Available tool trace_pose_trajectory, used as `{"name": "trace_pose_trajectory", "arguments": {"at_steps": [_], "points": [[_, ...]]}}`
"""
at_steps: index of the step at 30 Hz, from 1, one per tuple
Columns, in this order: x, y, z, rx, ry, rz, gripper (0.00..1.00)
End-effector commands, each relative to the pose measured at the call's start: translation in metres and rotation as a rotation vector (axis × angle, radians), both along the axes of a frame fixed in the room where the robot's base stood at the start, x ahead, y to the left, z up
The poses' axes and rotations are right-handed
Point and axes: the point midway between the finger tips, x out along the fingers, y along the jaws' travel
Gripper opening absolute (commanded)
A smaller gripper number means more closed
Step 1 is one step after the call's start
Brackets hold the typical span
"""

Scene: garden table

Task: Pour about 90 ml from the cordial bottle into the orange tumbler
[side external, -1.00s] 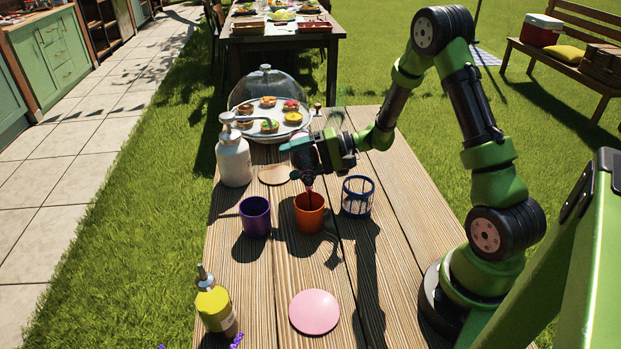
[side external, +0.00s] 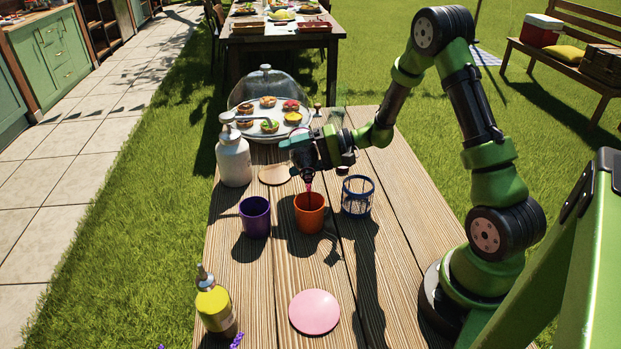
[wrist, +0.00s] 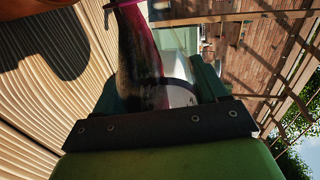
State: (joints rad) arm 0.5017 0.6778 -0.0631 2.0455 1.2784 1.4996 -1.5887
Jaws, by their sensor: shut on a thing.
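My gripper (side external: 308,158) is shut on the cordial bottle (wrist: 140,58) and holds it tipped, mouth down. In the wrist view the bottle is clear with dark red to pink liquid towards its neck. In the side view the bottle is mostly hidden by my gripper; a pink-red bit shows at its mouth, just above the orange tumbler (side external: 309,217). I cannot tell clearly whether it is neck or falling liquid. The tumbler stands upright on the table; its liquid level is hidden. Part of it shows at the wrist view's top left corner (wrist: 18,7).
A purple tumbler (side external: 255,217) stands left of the orange one, a blue wire-like holder (side external: 357,196) right. A white pump bottle (side external: 233,160), a domed pastry plate (side external: 268,120), a yellow bottle (side external: 215,307) and a pink disc (side external: 314,312) are also on the wooden table (side external: 255,275).

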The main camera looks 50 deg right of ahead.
Motion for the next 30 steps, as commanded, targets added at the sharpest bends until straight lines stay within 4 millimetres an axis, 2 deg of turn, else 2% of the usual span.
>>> {"name": "trace_pose_trajectory", "arguments": {"at_steps": [27, 30], "points": [[0.0003, 0.0, 0.0033, -0.018, -0.02, -0.001, 0.21], [0.0012, -0.001, -0.0059, 0.04, 0.04, 0.0, 0.21]]}}
